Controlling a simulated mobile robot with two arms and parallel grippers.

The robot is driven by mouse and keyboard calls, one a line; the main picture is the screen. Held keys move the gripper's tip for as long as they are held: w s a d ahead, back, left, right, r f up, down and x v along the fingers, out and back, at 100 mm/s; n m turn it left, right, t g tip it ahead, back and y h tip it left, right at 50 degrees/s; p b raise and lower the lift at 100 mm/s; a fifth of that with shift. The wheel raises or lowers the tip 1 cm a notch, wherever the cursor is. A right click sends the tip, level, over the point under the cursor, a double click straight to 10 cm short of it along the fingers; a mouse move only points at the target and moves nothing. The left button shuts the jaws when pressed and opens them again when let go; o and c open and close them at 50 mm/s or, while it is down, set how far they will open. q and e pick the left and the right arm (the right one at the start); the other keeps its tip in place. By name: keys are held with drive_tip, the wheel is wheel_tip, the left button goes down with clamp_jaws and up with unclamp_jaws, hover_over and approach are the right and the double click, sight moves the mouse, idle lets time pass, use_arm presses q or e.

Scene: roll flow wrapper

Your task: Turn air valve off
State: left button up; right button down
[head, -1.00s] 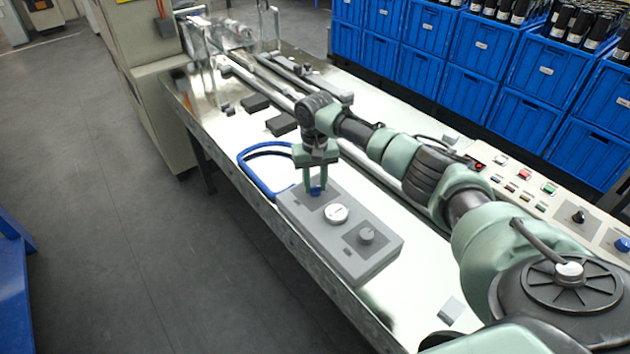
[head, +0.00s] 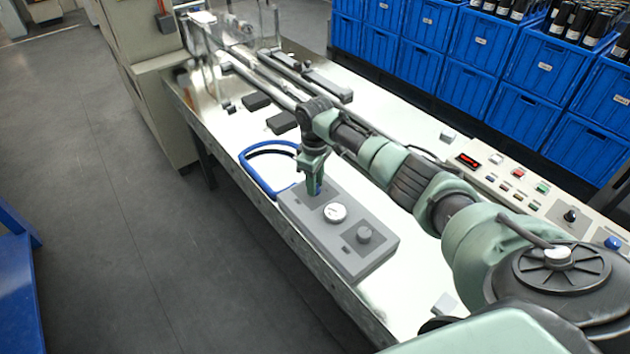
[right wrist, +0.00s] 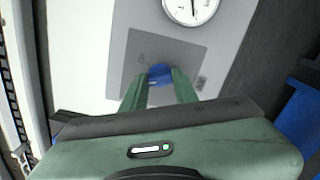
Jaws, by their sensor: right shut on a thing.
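The air valve is a blue knob (right wrist: 160,74) on a darker grey square of the grey panel box (head: 350,262). My right gripper (head: 314,190) points down at the far left end of this box. In the right wrist view my right gripper (right wrist: 160,88) has its green fingers on either side of the blue knob, shut on it. In the head view the fingers mostly hide the knob. A round white gauge (head: 335,212) sits beside it on the box; part of it shows in the right wrist view (right wrist: 190,8). My left gripper is not in view.
A grey knob (head: 364,234) is at the box's near end. A blue hose (head: 250,168) loops behind the box. A control panel (head: 500,178) with buttons and a red display lies right. Blue crates (head: 480,85) stand behind the table.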

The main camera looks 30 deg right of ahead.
drive_tip(key=shift+w+r+n, duration=0.1)
drive_tip(key=shift+n, duration=0.5)
drive_tip(key=c, duration=1.1)
unclamp_jaws()
wheel_tip(320, 180, up, 8)
drive_tip(key=shift+f+b, duration=0.1)
drive_tip(key=shift+b, duration=0.45)
